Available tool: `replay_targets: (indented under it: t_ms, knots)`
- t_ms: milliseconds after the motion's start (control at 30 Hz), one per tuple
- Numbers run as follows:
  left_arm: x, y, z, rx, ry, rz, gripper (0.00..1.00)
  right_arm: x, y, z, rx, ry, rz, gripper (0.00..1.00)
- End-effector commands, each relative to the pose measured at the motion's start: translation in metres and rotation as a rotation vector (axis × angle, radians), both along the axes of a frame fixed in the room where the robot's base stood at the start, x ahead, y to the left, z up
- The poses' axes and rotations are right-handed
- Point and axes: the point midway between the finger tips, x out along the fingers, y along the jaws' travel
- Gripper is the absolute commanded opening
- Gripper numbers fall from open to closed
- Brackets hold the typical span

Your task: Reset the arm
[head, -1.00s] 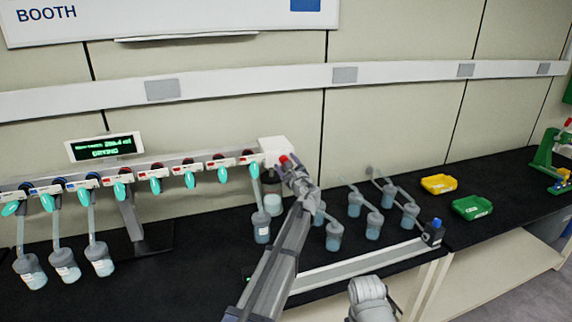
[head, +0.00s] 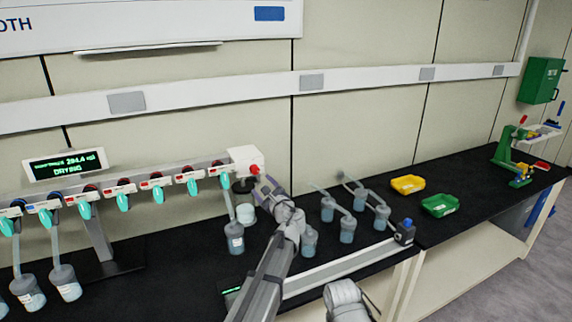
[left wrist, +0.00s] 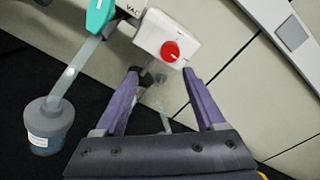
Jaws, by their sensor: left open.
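My left gripper (head: 266,186) is open and empty, just below and right of the red knob (head: 255,170) on the white box at the right end of the manifold (head: 140,183). In the left wrist view, the two purple fingers (left wrist: 160,78) are spread apart, with the red knob (left wrist: 170,50) beyond and between them. The knob looks clear of both fingers. My left forearm hides part of the bench behind it. My right gripper is not visible.
Several flasks hang from the teal-handled manifold ports, one (head: 234,238) close left of my arm. Loose flasks (head: 348,228) stand right of it. The display (head: 68,165) reads DRYING. Clear black bench lies around the trays.

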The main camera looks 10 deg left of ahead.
Motion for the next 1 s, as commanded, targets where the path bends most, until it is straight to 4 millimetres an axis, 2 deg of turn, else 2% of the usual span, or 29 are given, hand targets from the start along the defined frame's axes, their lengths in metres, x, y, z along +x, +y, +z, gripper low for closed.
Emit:
replay_targets:
  t_ms: [133,267,400,500,600,700,800,900,1000]
  knots:
    - [-0.068,-0.006,-0.046,-0.371,-0.038,0.137,0.72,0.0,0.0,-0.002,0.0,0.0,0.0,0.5]
    - [-0.142,-0.025,-0.103,-0.762,-0.039,0.339,0.72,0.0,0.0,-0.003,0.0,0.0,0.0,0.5]
    - [-0.222,-0.059,-0.156,-1.092,0.006,0.579,0.72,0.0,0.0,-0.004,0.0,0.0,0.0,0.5]
    - [-0.278,-0.088,-0.183,-1.267,0.062,0.759,0.72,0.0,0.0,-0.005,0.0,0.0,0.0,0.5]
    - [-0.327,-0.115,-0.201,-1.385,0.124,0.921,0.72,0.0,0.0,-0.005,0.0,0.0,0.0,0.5]
    - [-0.366,-0.136,-0.209,-1.456,0.181,1.053,0.72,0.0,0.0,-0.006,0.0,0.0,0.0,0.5]
    - [-0.392,-0.151,-0.213,-1.494,0.224,1.143,0.72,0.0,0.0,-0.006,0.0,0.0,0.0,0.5]
    - [-0.405,-0.159,-0.214,-1.511,0.248,1.193,0.72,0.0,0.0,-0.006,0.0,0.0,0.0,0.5]
    - [-0.409,-0.161,-0.214,-1.515,0.256,1.211,0.72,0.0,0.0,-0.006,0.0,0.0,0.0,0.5]
